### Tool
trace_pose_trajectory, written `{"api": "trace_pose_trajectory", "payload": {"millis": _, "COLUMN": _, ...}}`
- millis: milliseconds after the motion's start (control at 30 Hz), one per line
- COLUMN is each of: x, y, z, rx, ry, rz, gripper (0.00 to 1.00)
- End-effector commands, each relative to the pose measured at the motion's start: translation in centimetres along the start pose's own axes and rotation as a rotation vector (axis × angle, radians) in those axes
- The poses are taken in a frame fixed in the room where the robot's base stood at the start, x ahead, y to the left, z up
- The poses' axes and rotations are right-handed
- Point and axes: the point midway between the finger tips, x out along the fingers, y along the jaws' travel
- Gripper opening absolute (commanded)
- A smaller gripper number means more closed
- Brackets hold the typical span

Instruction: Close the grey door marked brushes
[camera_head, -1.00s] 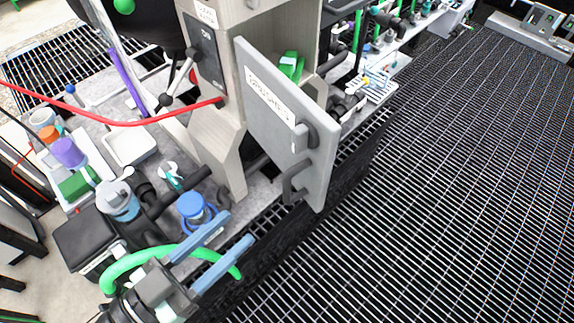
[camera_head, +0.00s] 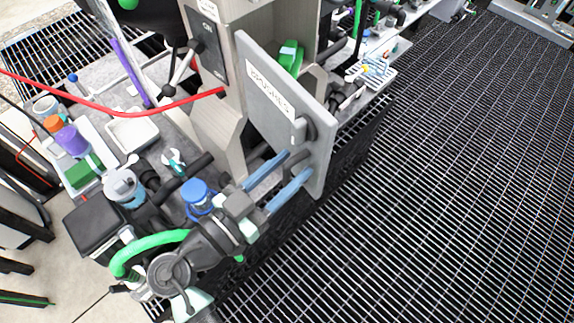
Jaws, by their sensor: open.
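The grey door (camera_head: 262,118) labelled BRUSHES stands open, swung out from its pale cabinet (camera_head: 232,72) toward the right. My gripper (camera_head: 296,166) comes from the lower left with two blue fingers spread apart. The fingertips are at the door's lower part, on either side of the lower loop in the picture. I cannot tell whether they touch it. A green object (camera_head: 290,56) sits inside the cabinet behind the door.
A blue-capped bottle (camera_head: 197,194) stands close to my gripper's left. A red hose (camera_head: 120,113) crosses the bench at left. A green hose (camera_head: 150,243) lies by my wrist. The grating floor (camera_head: 440,190) at right is clear.

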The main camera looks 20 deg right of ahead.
Motion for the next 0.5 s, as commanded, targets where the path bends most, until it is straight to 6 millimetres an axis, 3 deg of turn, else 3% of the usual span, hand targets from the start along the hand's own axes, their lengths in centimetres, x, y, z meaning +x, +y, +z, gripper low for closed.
{"api": "trace_pose_trajectory", "payload": {"millis": 67, "x": -0.01, "y": 0.00, "z": 0.00, "rx": 0.000, "ry": 0.000, "rz": 0.000, "gripper": 0.47}}
{"api": "trace_pose_trajectory", "payload": {"millis": 333, "x": -0.03, "y": -0.01, "z": -0.02, "rx": 0.000, "ry": 0.000, "rz": 0.000, "gripper": 0.00}}
{"api": "trace_pose_trajectory", "payload": {"millis": 500, "x": -0.04, "y": -0.01, "z": -0.03, "rx": 0.000, "ry": 0.001, "rz": 0.000, "gripper": 0.00}}
